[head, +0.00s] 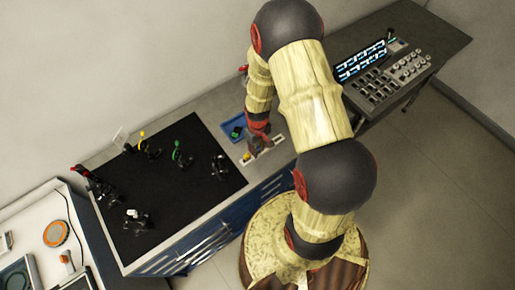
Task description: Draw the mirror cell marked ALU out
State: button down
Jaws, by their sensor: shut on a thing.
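My gripper (259,138) points down at a small pale rack (273,149) on the bench, right of the black board. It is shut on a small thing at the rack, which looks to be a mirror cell. The fingers and my arm hide most of this thing. A small yellow piece (246,157) shows at the rack's left end. No ALU mark can be read at this size, and I cannot tell whether the held thing is still seated in the rack.
A blue tray (228,124) with a dark green item lies just behind and left of my gripper. The black board (165,190) carries several optics mounts. A control panel (385,75) stands on the right bench. A side table (30,215) is at lower left.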

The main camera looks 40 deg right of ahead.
aim_at(258, 148)
jog(key=shift+r, duration=0.15)
jog(key=shift+r+p, duration=1.05)
jog(key=shift+r, duration=0.5)
dwell(0.5)
